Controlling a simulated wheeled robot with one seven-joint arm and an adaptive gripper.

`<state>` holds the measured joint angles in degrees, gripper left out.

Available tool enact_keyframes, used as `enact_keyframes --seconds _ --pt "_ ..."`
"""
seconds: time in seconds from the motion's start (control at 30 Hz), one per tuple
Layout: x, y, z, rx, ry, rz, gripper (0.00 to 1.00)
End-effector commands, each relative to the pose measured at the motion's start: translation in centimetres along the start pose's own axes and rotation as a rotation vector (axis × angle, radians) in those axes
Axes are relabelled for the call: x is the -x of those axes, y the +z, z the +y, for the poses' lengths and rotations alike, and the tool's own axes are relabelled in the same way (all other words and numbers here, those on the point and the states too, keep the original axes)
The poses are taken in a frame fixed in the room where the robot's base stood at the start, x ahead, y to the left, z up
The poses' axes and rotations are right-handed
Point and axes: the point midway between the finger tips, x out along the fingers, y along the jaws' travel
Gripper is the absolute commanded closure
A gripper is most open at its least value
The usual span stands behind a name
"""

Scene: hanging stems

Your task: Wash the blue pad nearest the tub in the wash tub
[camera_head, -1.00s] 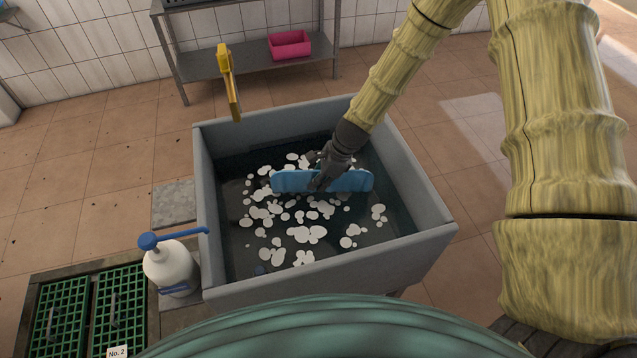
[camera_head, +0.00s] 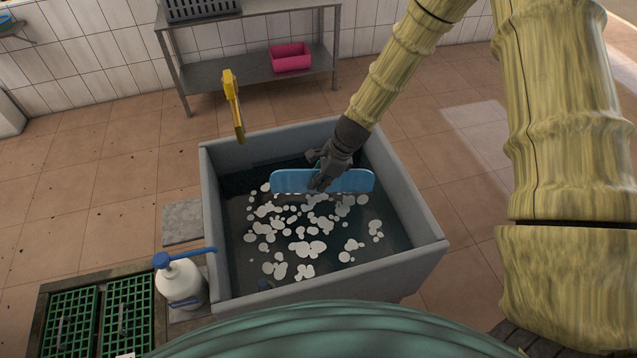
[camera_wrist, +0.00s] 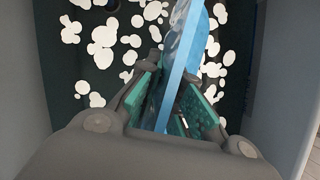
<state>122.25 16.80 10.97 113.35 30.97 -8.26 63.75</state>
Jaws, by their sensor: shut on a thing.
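The blue pad (camera_head: 345,181) is a long flat piece held on edge inside the grey wash tub (camera_head: 424,250). My gripper (camera_head: 322,180) is shut on the pad near its middle. The tub holds dark water with many white foam patches (camera_head: 300,232). In the head view I cannot tell whether the pad's lower edge touches the water. In the wrist view the pad (camera_wrist: 184,55) stands between the green-lined fingers of my gripper (camera_wrist: 175,105), which hide its near part.
A white pump bottle (camera_head: 180,281) with a blue top stands left of the tub, beside green grates (camera_head: 70,325). A metal shelf (camera_head: 235,70) with a pink bin (camera_head: 291,57) stands behind. Floor is clear to the right.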

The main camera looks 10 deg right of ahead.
Motion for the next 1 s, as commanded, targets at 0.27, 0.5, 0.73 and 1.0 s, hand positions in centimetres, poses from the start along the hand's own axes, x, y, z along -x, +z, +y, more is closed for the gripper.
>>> enact_keyframes --seconds 0.27,0.5,0.73,1.0 --pt "2.7 1.1 0.0 0.0 0.0 0.0 1.0" --pt "4.7 1.9 0.0 0.0 0.001 0.0 1.0" --pt "6.6 2.8 0.0 0.001 0.001 0.0 1.0" --pt "8.8 3.6 0.0 0.0 0.0 0.001 1.0"
